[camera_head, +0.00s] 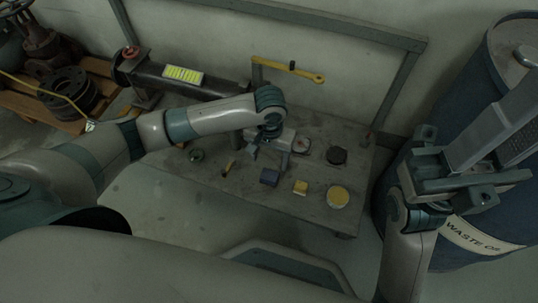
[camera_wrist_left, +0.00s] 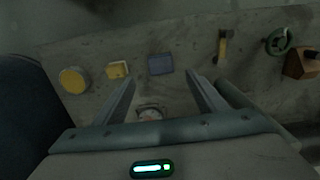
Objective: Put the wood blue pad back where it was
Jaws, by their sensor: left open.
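The blue pad (camera_head: 269,177) is a small dark-blue block lying flat on the grey worktable (camera_head: 235,190), left of a small yellow block. It also shows in the left wrist view (camera_wrist_left: 160,64), just beyond the fingertips and roughly between them. My left gripper (camera_head: 262,153) is open and empty, with its fingers pointing down over the table behind the pad. In the left wrist view its two fingers (camera_wrist_left: 160,79) are spread wide and apart from the pad. My right gripper (camera_head: 495,135) is raised at the right, in front of the blue drum; its finger gap is unclear.
A waste-oil drum (camera_head: 400,185) stands right of the table.

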